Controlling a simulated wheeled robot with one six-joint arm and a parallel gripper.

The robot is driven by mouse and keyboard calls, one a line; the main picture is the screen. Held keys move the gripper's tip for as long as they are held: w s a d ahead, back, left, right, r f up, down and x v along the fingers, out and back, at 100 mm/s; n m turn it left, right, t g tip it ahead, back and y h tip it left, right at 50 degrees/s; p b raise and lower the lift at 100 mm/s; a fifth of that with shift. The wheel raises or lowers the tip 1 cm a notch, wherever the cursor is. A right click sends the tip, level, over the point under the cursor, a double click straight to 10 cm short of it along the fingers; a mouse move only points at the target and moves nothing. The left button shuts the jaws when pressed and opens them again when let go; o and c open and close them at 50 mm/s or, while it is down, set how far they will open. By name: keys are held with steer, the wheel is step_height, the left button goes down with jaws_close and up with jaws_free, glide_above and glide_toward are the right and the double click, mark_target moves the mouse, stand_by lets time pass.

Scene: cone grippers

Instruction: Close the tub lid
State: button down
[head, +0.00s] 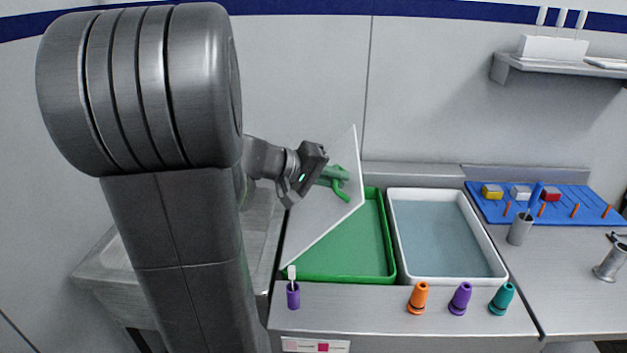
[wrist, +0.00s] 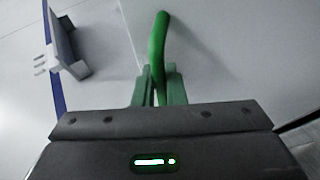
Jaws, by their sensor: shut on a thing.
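The green tub (head: 375,252) sits in the counter, and its inside shows green. Its white lid (head: 348,205) stands tilted up along the tub's left side, leaving the tub open. The lid also fills much of the wrist view (wrist: 230,50). A green curved handle (wrist: 158,45) sticks out from the lid. My gripper (wrist: 160,88) has its green fingers shut on this handle; in the head view my gripper (head: 338,180) is at the lid's upper left face. The handle's lower part is hidden between the fingers.
A white tub (head: 492,262) with a blue-grey inside stands right of the green tub. Purple (head: 293,296), orange (head: 418,298), purple (head: 460,298) and teal (head: 502,298) cones stand along the front edge. A blue pegboard (head: 590,208) and grey cylinder (head: 520,230) are at right.

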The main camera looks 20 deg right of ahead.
steer(key=s+d+f+m+t+y+b, duration=0.1)
steer(key=s+d+f+y+b, duration=0.1)
steer(key=d+f, duration=0.3)
steer(key=s+d+f+t+y+b, duration=0.1)
steer(key=s+d+f+y+b, duration=0.2)
steer(key=f, duration=0.9)
steer(key=shift+d+m+y+b, duration=0.4)
steer(key=shift+d+y+b, duration=0.2)
steer(key=shift+d+b, duration=0.45)
steer(key=shift+s+f, duration=0.1)
steer(key=c, duration=1.5)
jaws_free()
steer(key=shift+s+d, duration=0.1)
steer(key=p+v, duration=0.1)
steer(key=v, duration=1.3)
steer(key=shift+p, duration=0.4)
